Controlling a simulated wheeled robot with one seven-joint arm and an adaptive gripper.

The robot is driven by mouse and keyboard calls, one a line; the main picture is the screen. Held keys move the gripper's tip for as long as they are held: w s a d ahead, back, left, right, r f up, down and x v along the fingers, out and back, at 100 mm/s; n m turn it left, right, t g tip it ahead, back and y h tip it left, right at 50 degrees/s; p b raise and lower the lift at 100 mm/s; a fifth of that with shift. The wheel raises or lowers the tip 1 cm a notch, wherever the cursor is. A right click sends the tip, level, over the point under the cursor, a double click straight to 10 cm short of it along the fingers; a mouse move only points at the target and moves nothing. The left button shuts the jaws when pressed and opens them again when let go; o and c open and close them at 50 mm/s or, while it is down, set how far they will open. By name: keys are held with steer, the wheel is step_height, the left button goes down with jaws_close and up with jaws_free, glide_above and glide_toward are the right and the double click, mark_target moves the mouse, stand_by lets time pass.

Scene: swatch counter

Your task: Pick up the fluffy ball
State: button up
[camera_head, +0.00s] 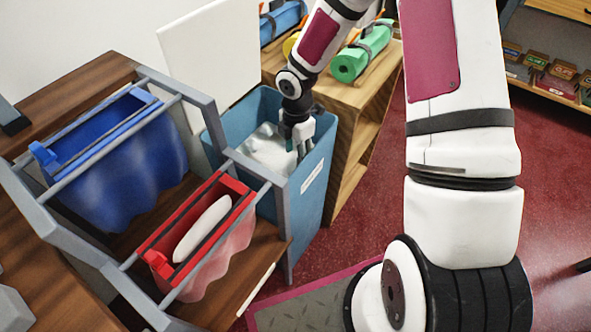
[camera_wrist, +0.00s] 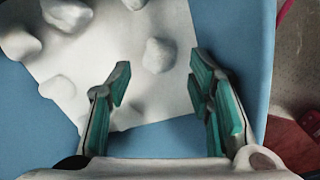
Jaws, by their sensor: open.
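Several rounded white lumps lie on a pale sheet (camera_wrist: 165,100) inside the blue bin (camera_head: 320,150). One white lump (camera_wrist: 160,55) lies ahead of the gap between my fingertips, apart from both. Another lump (camera_wrist: 68,14) lies at the upper left of the wrist view, with more around it. Which of them is the fluffy ball I cannot tell; their surface texture is unclear. My gripper (camera_wrist: 160,78) is open and empty, with teal finger pads. In the head view my gripper (camera_head: 299,143) reaches down into the bin, and the white contents (camera_head: 268,150) are partly hidden behind it.
A grey rack at the left holds a blue sling (camera_head: 125,185) and a red-framed sling (camera_head: 225,255) with a white oval piece (camera_head: 203,228) in it. A white panel (camera_head: 205,55) stands behind the bin. A wooden shelf (camera_head: 350,165) with coloured rolls is close behind it.

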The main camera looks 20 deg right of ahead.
steer(key=shift+a+f+b, duration=0.1)
steer(key=shift+f+b, duration=0.85)
steer(key=shift+f, duration=2.2)
steer(key=c, duration=0.4)
